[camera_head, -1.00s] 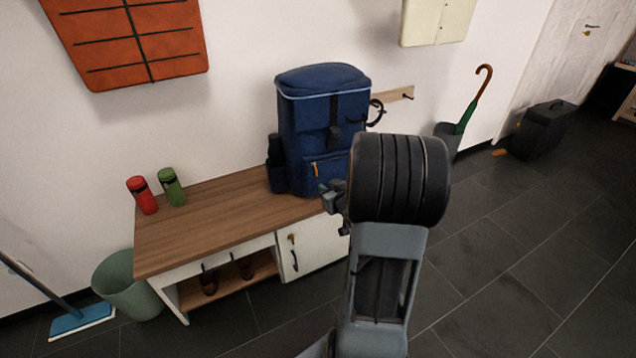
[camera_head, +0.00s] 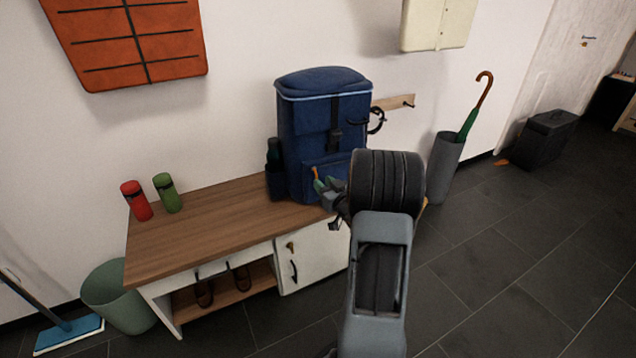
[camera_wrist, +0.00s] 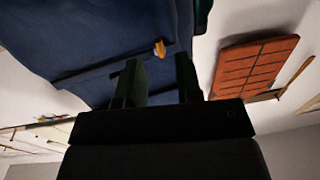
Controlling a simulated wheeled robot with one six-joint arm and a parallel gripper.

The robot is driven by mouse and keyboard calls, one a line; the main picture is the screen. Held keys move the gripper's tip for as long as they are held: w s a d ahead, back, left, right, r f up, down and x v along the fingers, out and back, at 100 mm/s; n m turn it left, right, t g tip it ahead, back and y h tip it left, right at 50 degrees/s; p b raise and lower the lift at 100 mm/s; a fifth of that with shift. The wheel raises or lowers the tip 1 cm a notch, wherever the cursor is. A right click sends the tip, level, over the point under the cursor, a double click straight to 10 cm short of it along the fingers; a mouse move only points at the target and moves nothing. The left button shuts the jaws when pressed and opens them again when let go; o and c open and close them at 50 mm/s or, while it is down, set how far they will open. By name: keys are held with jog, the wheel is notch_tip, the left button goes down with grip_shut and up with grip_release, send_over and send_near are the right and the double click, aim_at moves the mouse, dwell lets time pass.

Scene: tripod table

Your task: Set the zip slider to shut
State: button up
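The blue backpack (camera_head: 318,125) stands upright on the wooden bench top. An orange zip slider (camera_head: 314,172) shows on its front pocket. In the wrist view the backpack (camera_wrist: 85,35) fills the upper left, and the orange slider (camera_wrist: 159,48) shows just beyond the fingertips, between their lines. My gripper (camera_wrist: 158,60) is open and empty, its two fingers apart. In the head view my gripper (camera_head: 321,186) is at the pocket front, close to the slider, partly hidden by my wrist. Contact with the slider cannot be told.
The bench (camera_head: 200,230) carries a red bottle (camera_head: 137,201) and a green bottle (camera_head: 167,193) at its left. An umbrella stand (camera_head: 443,168) is to the right of my arm. A bin (camera_head: 118,296) stands left.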

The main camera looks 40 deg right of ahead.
aim_at(316, 174)
jog(key=shift+w+d+b, duration=0.1)
jog(key=shift+w+b, duration=0.25)
jog(key=shift+w, duration=1.55)
jog(key=shift+c, duration=0.4)
grip_shut()
